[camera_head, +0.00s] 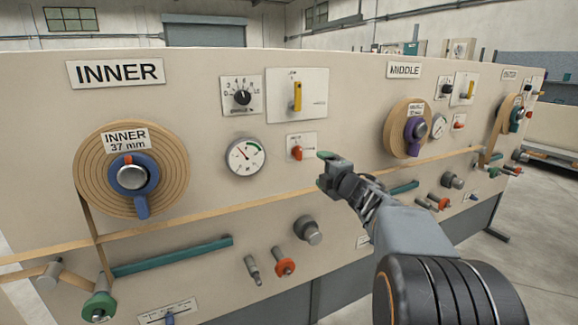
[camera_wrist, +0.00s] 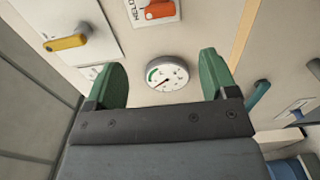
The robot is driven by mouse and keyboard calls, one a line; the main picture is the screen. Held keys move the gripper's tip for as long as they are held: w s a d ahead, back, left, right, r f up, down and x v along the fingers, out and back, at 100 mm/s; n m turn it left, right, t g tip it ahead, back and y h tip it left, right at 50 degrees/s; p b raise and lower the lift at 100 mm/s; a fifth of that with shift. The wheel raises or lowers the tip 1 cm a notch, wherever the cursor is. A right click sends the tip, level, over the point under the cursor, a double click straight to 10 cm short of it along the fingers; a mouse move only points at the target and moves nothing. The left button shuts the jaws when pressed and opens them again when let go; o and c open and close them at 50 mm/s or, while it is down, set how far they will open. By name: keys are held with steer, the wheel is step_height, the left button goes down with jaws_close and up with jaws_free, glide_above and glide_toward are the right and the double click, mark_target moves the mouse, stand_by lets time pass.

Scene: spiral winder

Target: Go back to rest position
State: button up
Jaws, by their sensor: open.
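My gripper (camera_head: 326,172) reaches toward the beige machine panel (camera_head: 345,110), in front of the area right of a small plate with an orange knob (camera_head: 297,153). In the wrist view my gripper (camera_wrist: 160,85) shows two green fingers wide apart, with nothing between them but the panel behind. A round gauge (camera_wrist: 167,75) and an orange knob (camera_wrist: 159,8) show beyond the fingers. A yellow lever (camera_wrist: 66,43) lies to their left. I cannot tell the exact gap between fingers and panel.
The INNER spool (camera_head: 90,170) with its blue hub is at left; the MIDDLE spool (camera_head: 397,130) is right of my gripper. A tan strip (camera_head: 240,213) runs across the panel. Grey knobs (camera_head: 308,230) and red-collared pegs (camera_head: 285,267) stick out below. Open floor (camera_head: 535,230) lies at right.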

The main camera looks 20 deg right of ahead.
steer(key=s+d+f+m+g+h, duration=0.2)
steer(key=d+f+m+g+h, duration=0.2)
steer(key=d+f+m+h, duration=0.45)
steer(key=s+a+f+m+g+p, duration=0.2)
steer(key=s+a+m+g+p, duration=0.25)
steer(key=s+m, duration=0.35)
steer(key=s+a+m+g+y+p, duration=0.4)
steer(key=s+a+g+y+p, duration=0.15)
steer(key=s+a, duration=0.65)
steer(key=s+a+r+n+y+p, duration=0.1)
steer(key=s+a+r+p, duration=0.3)
steer(key=a, duration=0.4)
steer(key=shift+s+a+r+p, duration=0.2)
steer(key=shift+s+r+p, duration=0.2)
steer(key=shift+r, duration=0.1)
steer(key=shift+c, duration=0.2)
